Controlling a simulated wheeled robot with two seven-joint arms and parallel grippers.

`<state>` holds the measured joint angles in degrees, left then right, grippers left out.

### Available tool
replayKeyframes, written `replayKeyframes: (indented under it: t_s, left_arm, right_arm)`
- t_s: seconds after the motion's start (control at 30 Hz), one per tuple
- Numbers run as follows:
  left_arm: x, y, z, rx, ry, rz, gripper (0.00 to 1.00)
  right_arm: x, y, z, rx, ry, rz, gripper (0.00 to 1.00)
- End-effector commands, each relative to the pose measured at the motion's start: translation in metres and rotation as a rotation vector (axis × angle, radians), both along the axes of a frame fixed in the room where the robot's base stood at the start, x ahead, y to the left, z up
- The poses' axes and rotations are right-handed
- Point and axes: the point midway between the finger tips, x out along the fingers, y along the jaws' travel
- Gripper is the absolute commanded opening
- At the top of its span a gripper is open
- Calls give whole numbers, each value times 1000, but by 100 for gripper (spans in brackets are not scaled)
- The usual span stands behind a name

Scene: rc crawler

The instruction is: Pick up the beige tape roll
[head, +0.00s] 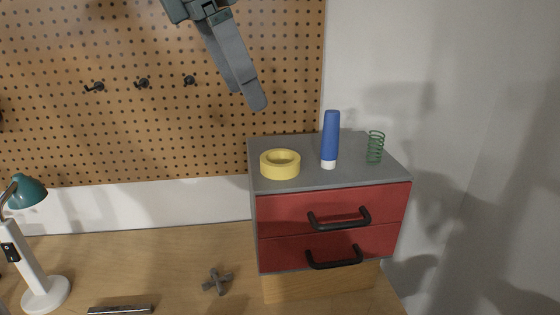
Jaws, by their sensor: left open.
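The beige tape roll (280,170), which looks yellow here, lies flat on the left part of the grey top of the red drawer cabinet (330,185). Its hole faces up. My left gripper (246,97) hangs in from the top edge of the head view, above the tape roll and slightly left of it in the picture. Its two grey fingers point down and to the right, partly overlapping each other. It is open, holds nothing and is apart from the tape roll. My right gripper is not in view.
A blue tube with a white cap (330,140) stands right of the tape roll, and a green spring (375,147) stands beyond it. A pegboard (130,120) with hooks is behind. A lamp (35,260), a grey knob (217,282) and a metal bar (120,310) are on the table.

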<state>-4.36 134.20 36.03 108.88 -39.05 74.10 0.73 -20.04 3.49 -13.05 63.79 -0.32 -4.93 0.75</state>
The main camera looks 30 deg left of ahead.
Motion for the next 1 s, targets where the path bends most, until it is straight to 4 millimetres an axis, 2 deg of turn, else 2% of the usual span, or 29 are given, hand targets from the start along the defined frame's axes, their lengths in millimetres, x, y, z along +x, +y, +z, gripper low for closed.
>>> replayKeyframes:
  t_s: [0.2, 0.4, 0.6, 1.0]
  left_arm:
    - [12, -10, -37, 2, 4, -3, 73]
    - [20, -17, -63, 1, 2, -1, 73]
    - [23, -18, -71, 0, -1, -1, 73]
    - [23, -20, -74, 0, 1, -1, 73]
  right_arm:
    - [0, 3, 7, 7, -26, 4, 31]
    - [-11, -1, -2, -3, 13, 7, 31]
    - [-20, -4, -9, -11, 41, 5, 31]
    - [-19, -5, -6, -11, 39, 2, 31]
